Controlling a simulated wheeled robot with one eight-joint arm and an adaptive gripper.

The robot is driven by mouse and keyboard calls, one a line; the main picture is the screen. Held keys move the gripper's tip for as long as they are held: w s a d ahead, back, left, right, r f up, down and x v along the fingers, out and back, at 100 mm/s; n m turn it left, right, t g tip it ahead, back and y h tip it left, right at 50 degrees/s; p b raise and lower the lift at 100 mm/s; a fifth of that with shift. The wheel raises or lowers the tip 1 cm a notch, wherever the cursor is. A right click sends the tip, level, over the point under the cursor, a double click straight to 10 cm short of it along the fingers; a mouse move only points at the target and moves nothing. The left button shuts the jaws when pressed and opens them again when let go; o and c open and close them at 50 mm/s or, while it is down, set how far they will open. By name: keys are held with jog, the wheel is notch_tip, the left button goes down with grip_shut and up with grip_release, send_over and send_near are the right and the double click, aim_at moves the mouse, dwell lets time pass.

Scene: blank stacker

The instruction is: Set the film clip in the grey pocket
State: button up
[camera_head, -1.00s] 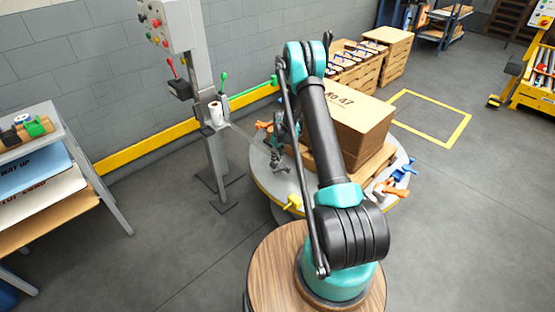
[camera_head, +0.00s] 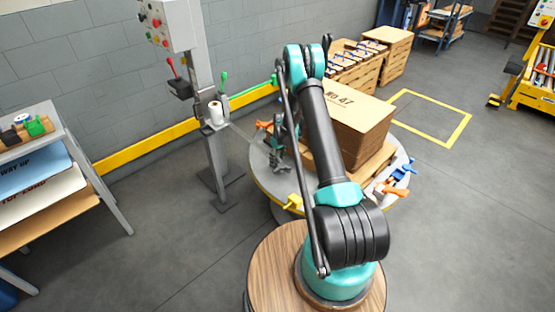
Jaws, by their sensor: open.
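My gripper (camera_head: 278,168) is open, low over the left part of the round turntable (camera_head: 268,187), left of the carton (camera_head: 362,117). Nothing can be seen held in it. Several coloured clips lie around the carton: an orange one (camera_head: 263,125) at the far left, just behind the gripper, a yellow one (camera_head: 294,202) at the front edge, and a blue one (camera_head: 403,165) and another orange one (camera_head: 391,189) at the right. I cannot tell which is the film clip. I cannot make out the grey pocket for certain.
A grey post (camera_head: 212,150) with a white film roll (camera_head: 217,112) stands left of the turntable; a film strip runs from it toward the carton. A rack (camera_head: 105,185) with a green item (camera_head: 38,126) is at far left.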

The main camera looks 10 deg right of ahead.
aim_at(279, 158)
notch_tip(279, 158, up, 12)
jog(key=s, duration=0.1)
jog(key=s+d+r+m+t, duration=0.1)
jog(key=s+d+r+m, duration=0.2)
jog(key=s+r, duration=1.4)
jog(key=s+d+r+m+t, duration=0.1)
jog(key=s+m, duration=0.3)
jog(key=s, duration=1.9)
jog(key=shift+s+r+t+h, duration=0.35)
jog(key=shift+r+t+h, duration=0.05)
jog(key=shift+r+t, duration=0.1)
